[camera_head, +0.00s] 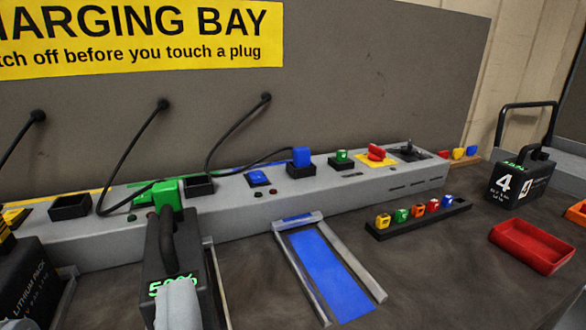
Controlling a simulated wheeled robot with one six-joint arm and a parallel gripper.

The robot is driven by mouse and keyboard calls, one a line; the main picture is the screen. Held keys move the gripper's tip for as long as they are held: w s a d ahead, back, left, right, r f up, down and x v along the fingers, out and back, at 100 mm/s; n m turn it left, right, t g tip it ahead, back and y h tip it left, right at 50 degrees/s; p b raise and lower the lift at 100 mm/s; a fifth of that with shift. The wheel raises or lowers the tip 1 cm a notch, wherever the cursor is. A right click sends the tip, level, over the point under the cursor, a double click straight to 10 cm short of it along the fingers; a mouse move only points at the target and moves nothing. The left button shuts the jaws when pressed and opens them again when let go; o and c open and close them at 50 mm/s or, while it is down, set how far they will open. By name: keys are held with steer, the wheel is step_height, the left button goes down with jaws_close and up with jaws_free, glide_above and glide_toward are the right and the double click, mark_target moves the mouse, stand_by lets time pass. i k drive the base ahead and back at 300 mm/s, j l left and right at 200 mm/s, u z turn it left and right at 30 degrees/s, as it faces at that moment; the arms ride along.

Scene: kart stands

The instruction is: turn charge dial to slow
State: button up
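A grey charging console (330,190) runs along the back of the bench. Near its right end a red knob (376,152) sits on a yellow plate. Right of it is a dark plate with a small black control (408,148). Both are small here; I cannot read any markings, nor tell which is the charge dial or where it points. A pale grey rounded shape (178,305) at the lower left edge looks like part of my gripper. It is in front of a black battery, well apart from both controls. Its fingertips are not clearly visible.
The battery (160,258) showing 50% has a green plug (168,193) on it. A blue-floored bay (328,275) is empty. A rack of coloured pieces (418,220), a red tray (532,246) and a battery marked 4 (515,182) stand to the right. Cables hang behind.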

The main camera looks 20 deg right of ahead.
mark_target(408, 151)
steer(key=i+l+z, duration=0.1)
steer(key=l, duration=0.25)
steer(key=i+l+z, duration=0.1)
steer(key=l, duration=0.25)
steer(key=i+l+z, duration=0.1)
steer(key=l, duration=0.25)
steer(key=i+l, duration=0.1)
steer(key=l, duration=0.25)
steer(key=z, duration=0.05)
